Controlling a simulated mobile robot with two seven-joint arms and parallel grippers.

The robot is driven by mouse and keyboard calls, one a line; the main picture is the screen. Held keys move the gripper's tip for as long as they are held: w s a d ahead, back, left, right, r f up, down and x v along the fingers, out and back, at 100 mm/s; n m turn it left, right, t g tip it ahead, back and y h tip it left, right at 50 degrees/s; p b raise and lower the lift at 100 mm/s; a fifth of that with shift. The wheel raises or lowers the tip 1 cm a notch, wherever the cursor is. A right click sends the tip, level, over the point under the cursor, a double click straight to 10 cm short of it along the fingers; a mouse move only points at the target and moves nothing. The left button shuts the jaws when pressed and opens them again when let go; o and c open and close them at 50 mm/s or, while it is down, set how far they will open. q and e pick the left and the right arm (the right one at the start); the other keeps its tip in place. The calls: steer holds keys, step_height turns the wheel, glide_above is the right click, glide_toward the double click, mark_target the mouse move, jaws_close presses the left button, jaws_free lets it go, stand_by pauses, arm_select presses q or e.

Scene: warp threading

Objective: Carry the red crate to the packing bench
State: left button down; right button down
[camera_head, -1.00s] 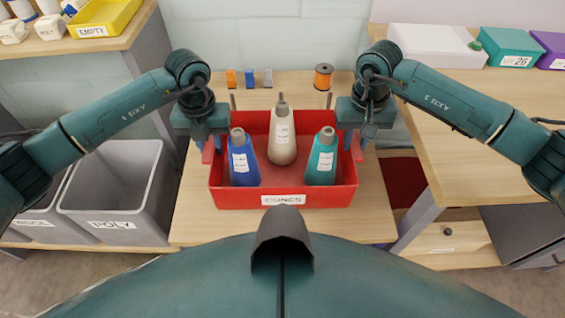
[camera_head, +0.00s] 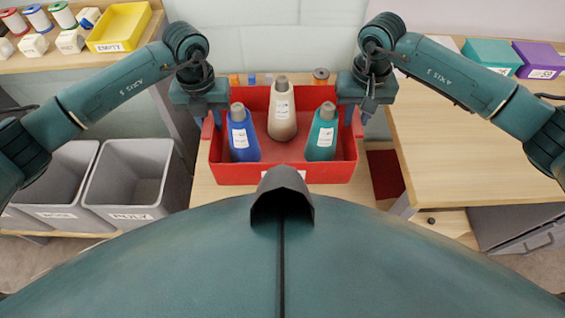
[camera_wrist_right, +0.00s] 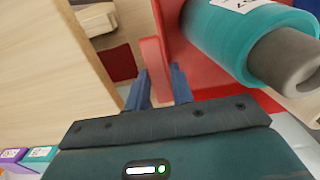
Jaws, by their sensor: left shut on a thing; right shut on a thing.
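The red crate (camera_head: 282,174) is in the middle of the head view, level, with a blue, a beige and a teal cone (camera_head: 322,133) upright in it. My left gripper (camera_head: 212,122) is shut on its left side handle. My right gripper (camera_head: 352,120) is shut on its right side handle; in the right wrist view its blue fingers (camera_wrist_right: 157,88) close around the red handle, with the teal cone lying across the upper right. The front label is largely hidden by my body. I cannot tell which table is the packing bench.
A wooden table (camera_head: 460,150) with a teal box (camera_head: 492,56) and a purple box (camera_head: 540,58) is on the right. Grey bins (camera_head: 130,180) stand at left, below a shelf with a yellow tray (camera_head: 120,27).

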arm_select(q)
step_height(320, 180, up, 9)
steer(key=p, duration=0.8)
steer(key=shift+f, duration=0.1)
